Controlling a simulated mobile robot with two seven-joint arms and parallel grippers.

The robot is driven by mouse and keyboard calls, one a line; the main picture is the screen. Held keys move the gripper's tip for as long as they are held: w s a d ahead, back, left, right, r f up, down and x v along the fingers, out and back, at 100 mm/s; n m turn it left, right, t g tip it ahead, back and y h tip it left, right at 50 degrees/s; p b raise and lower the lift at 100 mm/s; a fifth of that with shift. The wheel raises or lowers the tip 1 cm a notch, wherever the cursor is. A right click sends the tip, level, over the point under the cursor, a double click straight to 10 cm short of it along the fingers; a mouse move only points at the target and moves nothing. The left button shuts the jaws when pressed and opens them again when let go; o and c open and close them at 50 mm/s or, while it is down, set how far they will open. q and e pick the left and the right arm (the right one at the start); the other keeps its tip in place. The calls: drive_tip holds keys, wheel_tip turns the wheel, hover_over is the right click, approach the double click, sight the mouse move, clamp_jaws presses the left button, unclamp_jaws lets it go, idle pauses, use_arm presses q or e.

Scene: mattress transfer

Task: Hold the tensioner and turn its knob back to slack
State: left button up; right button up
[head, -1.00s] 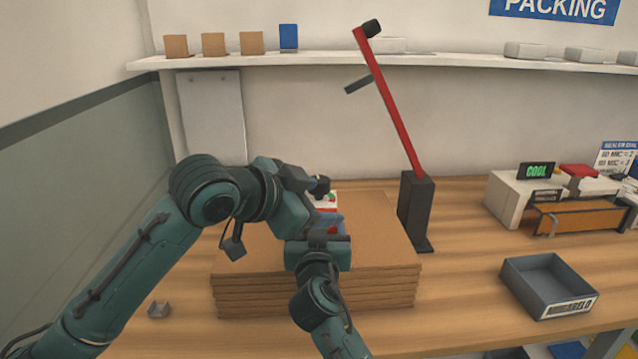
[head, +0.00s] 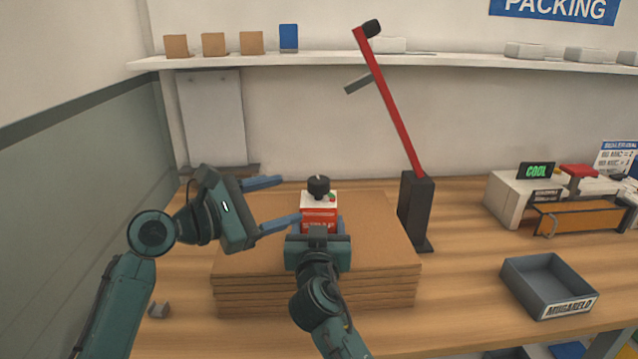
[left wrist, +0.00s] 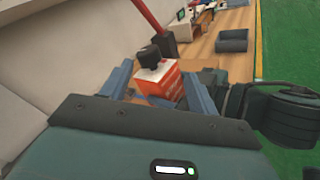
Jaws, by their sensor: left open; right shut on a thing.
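The tensioner (head: 319,218) is a red and white box with a black knob (head: 318,185) on top and a small green button at its right. It stands upright on a stack of cardboard sheets (head: 380,236). My right gripper (head: 320,226) is shut on the tensioner's lower body from the front. My left gripper (head: 290,201) is open and empty to the left of the tensioner, its two blue fingers pointing right. In the left wrist view the tensioner (left wrist: 158,84) and its knob (left wrist: 149,56) show ahead, between the open fingers in the picture; the knob looks clear of them.
A dark post (head: 415,211) with a raised red lever (head: 392,108) stands right of the stack. A grey bin (head: 540,286) and a sealer (head: 510,196) with a "COOL" display are further right. A shelf (head: 450,62) runs above.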

sight(310, 187)
use_arm(q)
drive_tip(key=w+d+n, duration=0.4)
drive_tip(key=w+d, duration=0.1)
drive_tip(key=w+d+n+t, duration=0.1)
drive_tip(key=w+d+n, duration=0.1)
drive_tip(key=shift+w+d+f, duration=0.3)
drive_tip(key=shift+f, duration=0.1)
drive_tip(key=shift+c, duration=0.2)
drive_tip(key=shift+n, duration=0.3)
drive_tip(key=c, duration=0.9)
